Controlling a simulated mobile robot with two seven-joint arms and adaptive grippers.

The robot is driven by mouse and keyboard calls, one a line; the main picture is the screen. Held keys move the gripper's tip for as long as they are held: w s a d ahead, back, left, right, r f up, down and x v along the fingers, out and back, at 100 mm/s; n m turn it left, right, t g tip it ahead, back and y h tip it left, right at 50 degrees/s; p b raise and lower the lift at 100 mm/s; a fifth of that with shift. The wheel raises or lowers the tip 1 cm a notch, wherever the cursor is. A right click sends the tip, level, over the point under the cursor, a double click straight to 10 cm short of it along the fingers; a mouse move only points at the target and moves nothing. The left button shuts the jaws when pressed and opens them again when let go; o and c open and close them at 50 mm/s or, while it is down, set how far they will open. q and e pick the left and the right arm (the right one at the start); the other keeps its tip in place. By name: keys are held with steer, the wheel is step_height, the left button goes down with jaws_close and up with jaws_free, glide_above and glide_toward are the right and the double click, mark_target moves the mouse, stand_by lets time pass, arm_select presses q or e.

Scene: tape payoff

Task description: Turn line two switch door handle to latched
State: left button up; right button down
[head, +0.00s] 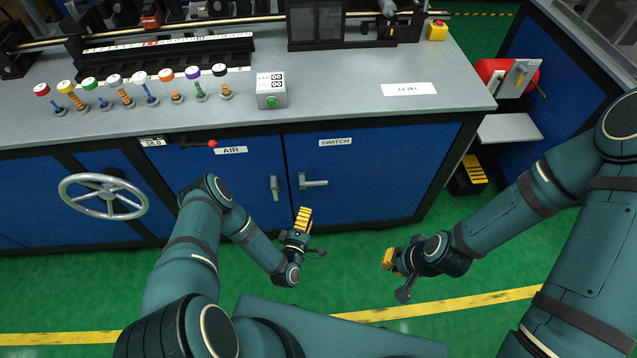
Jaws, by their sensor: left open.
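The blue door labelled SWITCH (350,197) is in the right part of the cabinet front and looks closed. Its grey handle (313,181) is at the door's left edge, with its lever pointing sideways to the right. My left gripper (303,219), with yellow fingers, is open and empty, below the handle and in front of the cabinet, not touching it. My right gripper (388,258) is lower and to the right, apart from the cabinet; its finger gap is too small to judge. No marking shows which line this is.
The AIR door (235,185) is left of the switch door; its handle (274,188) stands upright, close to the switch handle. A red-tipped lever (200,143) and a handwheel (103,195) are further left. Spools, a counter box (271,91) and an emergency button (437,31) are on the worktop.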

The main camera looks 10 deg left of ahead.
mark_target(318, 185)
arm_select(q)
steer(key=w+b, duration=0.1)
steer(key=w, duration=0.8)
steer(key=w+b, duration=0.1)
steer(key=w, duration=0.3)
steer(key=shift+w+d+b, duration=0.3)
steer(key=shift+d, duration=0.05)
jaws_close()
